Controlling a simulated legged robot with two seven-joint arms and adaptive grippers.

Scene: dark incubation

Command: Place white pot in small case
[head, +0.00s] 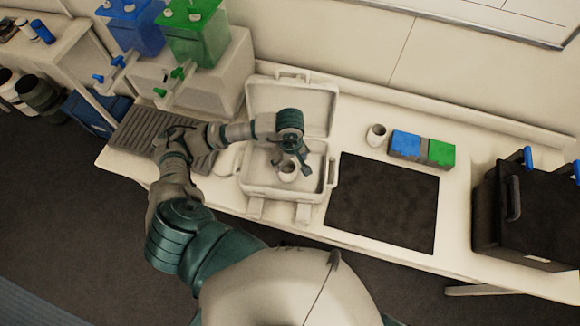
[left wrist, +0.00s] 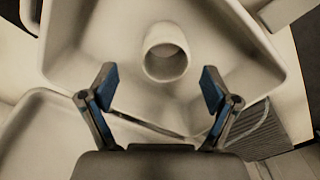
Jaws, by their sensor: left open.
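The small case (head: 317,190) lies open on the table, pale, with its lid (head: 318,107) raised at the back. A white pot (head: 288,171) stands inside the case's lower half, and it also shows in the left wrist view (left wrist: 165,62) with its round mouth towards the camera. My left gripper (head: 291,160) is over the case, just above the pot. In the left wrist view its two blue-padded fingers (left wrist: 158,90) are spread wide, with the pot beyond the tips and no contact visible. A second white pot (head: 376,135) stands on the table right of the case.
A blue block (head: 405,145) and a green block (head: 440,153) sit beside the second pot. A dark mat (head: 382,203) lies right of the case, and a black box (head: 525,212) stands at the far right. Blue (head: 137,28) and green (head: 197,37) containers stand back left.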

